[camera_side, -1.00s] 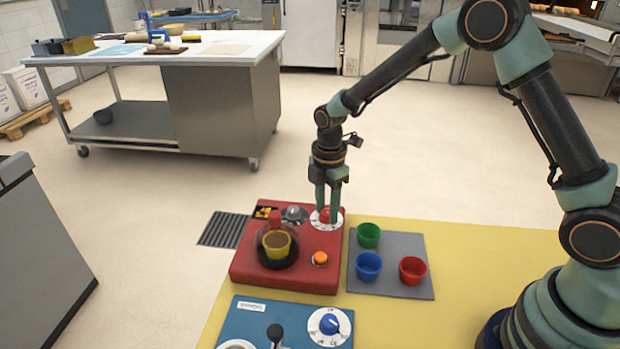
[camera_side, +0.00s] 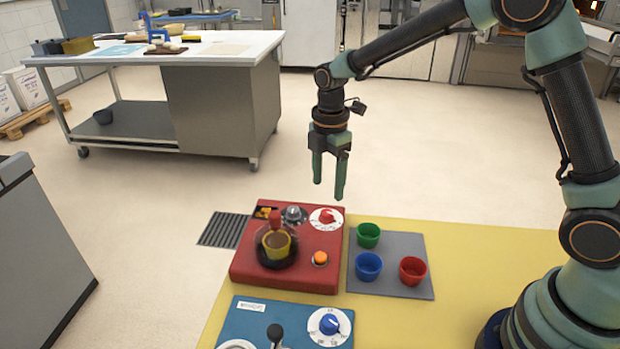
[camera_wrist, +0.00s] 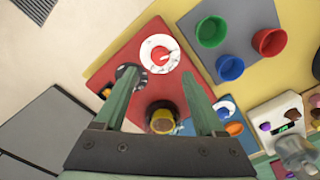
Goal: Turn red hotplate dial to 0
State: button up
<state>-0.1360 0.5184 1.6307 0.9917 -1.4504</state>
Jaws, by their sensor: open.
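The red hotplate (camera_side: 250,268) sits at the left end of the yellow surface. Its red dial (camera_side: 327,216) stands on a white round scale at the plate's back right corner; it also shows in the wrist view (camera_wrist: 160,55). The scale's marks are too small to read. My gripper (camera_side: 329,190) is open and empty, above the dial and apart from it. In the wrist view the dial lies beyond and between the fingertips (camera_wrist: 163,75).
A grey mat (camera_side: 388,283) right of the hotplate holds green (camera_side: 368,235), blue (camera_side: 368,267) and red (camera_side: 413,270) cups. An orange button (camera_side: 320,259) and a grey knob (camera_side: 294,213) are on the hotplate. A blue unit with a blue dial (camera_side: 330,323) is in front.

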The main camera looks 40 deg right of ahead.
notch_tip(320, 180, up, 5)
jog(key=shift+f, duration=0.1)
dwell(0.4)
jog(key=s+d+r+m+t, duration=0.2)
jog(key=s+d+r+m, duration=0.1)
jog(key=s+m, duration=0.5)
jog(key=s+d+r+m+t, duration=0.3)
jog(key=s+r+m, duration=0.2)
jog(key=s+m, duration=0.3)
jog(key=shift+s+r+m+t, duration=0.2)
jog(key=shift+s+m+t, duration=0.1)
jog(key=shift+m, duration=0.8)
jog(key=shift+d, duration=0.1)
